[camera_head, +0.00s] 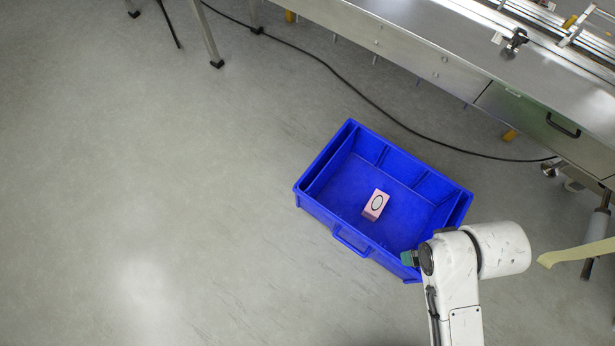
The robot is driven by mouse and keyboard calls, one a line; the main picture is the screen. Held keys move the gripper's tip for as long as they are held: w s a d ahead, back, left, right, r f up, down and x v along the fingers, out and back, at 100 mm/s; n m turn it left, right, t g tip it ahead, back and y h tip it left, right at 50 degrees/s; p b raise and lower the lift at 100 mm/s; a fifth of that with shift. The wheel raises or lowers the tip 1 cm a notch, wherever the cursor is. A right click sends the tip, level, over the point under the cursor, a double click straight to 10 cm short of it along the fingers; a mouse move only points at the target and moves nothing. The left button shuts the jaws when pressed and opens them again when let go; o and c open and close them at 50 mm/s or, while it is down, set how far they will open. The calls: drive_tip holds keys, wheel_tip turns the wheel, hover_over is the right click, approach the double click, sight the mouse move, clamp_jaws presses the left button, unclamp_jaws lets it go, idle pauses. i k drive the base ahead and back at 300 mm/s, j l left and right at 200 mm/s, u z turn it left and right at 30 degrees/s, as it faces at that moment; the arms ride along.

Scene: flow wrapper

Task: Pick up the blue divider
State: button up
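A blue crate (343,234) sits on the floor right of the middle. Inside it, blue divider walls (401,178) mark off narrow compartments along its back side and left side. Which of these is the blue divider of the task I cannot tell, as all share the crate's colour. My white arm reaches up from the bottom and covers the crate's lower right corner. My gripper is not visible.
A steel machine frame (440,62) runs along the top right, with a drawer or door with a black handle (563,126). A black cable (345,82) lies on the floor behind the crate. A pale yellow strip (575,254) is at the right edge. The floor left of the crate is clear.

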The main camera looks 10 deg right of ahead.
sight(333, 164)
drive_tip(key=k, duration=0.95)
drive_tip(key=i+j, duration=0.3)
drive_tip(key=i, duration=0.2)
drive_tip(key=i+j, duration=0.25)
drive_tip(key=i, duration=0.2)
drive_tip(key=i+j+u, duration=0.1)
drive_tip(key=i+j, duration=0.2)
drive_tip(key=i, duration=0.2)
drive_tip(key=i+j, duration=0.2)
drive_tip(key=i, duration=0.3)
drive_tip(key=i+j, duration=0.25)
drive_tip(key=i, duration=0.25)
drive_tip(key=j+u, duration=0.05)
